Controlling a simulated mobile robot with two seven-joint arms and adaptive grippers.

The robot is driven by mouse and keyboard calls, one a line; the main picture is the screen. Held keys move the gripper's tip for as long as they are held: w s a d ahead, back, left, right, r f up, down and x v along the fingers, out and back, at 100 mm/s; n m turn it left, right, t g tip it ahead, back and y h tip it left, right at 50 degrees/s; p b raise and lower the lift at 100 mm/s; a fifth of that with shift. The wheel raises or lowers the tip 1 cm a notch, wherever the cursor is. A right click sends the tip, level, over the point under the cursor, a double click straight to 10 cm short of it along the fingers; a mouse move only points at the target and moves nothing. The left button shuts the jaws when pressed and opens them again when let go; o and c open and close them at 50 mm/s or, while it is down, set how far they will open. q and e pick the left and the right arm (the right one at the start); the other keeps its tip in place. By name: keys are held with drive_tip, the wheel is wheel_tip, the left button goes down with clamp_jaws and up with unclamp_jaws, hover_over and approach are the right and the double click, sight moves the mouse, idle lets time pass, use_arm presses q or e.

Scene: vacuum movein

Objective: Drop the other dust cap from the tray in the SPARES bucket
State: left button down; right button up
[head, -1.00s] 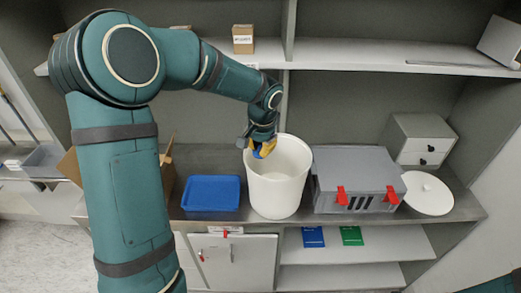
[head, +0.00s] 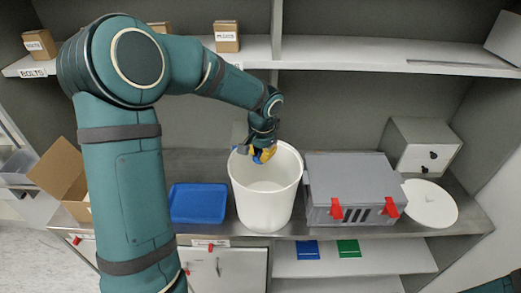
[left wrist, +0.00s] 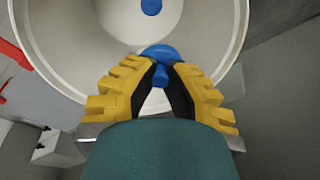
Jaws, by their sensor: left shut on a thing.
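My left gripper (head: 264,153) is shut on a blue dust cap (left wrist: 159,54), held over the mouth of the white bucket (head: 265,205). In the left wrist view the yellow fingers pinch the cap's stem, with its round head toward the bucket. A second blue piece (left wrist: 151,6), looking like another dust cap, lies on the bucket floor (left wrist: 130,20). The blue tray (head: 198,204) sits left of the bucket and looks empty. No SPARES label is legible on the bucket. My right gripper is out of view.
A grey case (head: 352,185) with red latches stands close right of the bucket. A round white lid (head: 430,205) and a small drawer unit (head: 420,148) are farther right. An open cardboard box (head: 62,180) is at left. A shelf (head: 400,52) runs above.

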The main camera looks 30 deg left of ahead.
use_arm(q)
drive_tip(key=shift+f, duration=0.4)
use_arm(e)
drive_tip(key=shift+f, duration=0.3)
use_arm(q)
drive_tip(key=c, duration=1)
unclamp_jaws()
drive_tip(key=r, duration=0.4)
drive_tip(key=s+d+r, duration=0.1)
drive_tip(key=r, duration=0.7)
drive_tip(key=shift+s+d, duration=0.25)
drive_tip(key=shift+f, duration=0.1)
